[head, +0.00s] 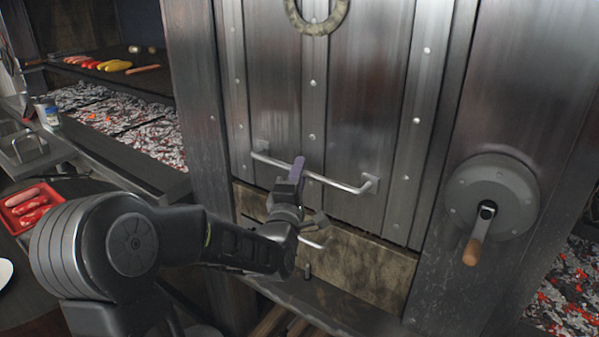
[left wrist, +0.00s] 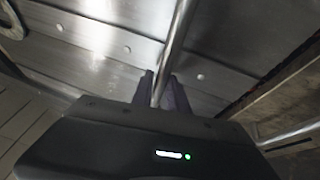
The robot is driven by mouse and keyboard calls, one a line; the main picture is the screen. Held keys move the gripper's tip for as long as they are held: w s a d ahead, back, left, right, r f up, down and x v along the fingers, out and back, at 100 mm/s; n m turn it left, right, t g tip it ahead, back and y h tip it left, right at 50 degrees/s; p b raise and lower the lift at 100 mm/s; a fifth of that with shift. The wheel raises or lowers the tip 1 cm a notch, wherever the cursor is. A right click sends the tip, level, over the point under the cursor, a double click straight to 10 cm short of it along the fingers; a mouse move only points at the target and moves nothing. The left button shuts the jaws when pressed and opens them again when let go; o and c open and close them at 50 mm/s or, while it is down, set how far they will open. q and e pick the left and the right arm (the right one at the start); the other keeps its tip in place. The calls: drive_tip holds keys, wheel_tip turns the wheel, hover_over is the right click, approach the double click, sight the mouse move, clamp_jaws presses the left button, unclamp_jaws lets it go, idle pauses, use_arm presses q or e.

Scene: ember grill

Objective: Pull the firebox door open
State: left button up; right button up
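The firebox door (head: 372,100) is a tall riveted steel panel in the middle of the head view and looks flush in its frame. A bright horizontal bar handle (head: 335,183) runs across its lower part on two brackets. My left gripper (head: 297,172) is at the bar, left of its middle, with a purplish finger across it. In the left wrist view the bar (left wrist: 178,35) passes between the two fingers (left wrist: 161,92), which sit close on both sides of it. The gripper's body hides the bar's near part there. My right gripper is not in view.
Below the door is a brassy panel (head: 365,268) with a small handle (head: 317,243). A crank (head: 493,200) with a wooden grip stands at the right. A ring (head: 318,22) hangs above. Glowing coals (head: 125,122), a food shelf (head: 150,82) and a red tray (head: 14,218) are at left.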

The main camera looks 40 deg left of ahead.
use_arm(q)
clamp_jaws()
idle(1.0)
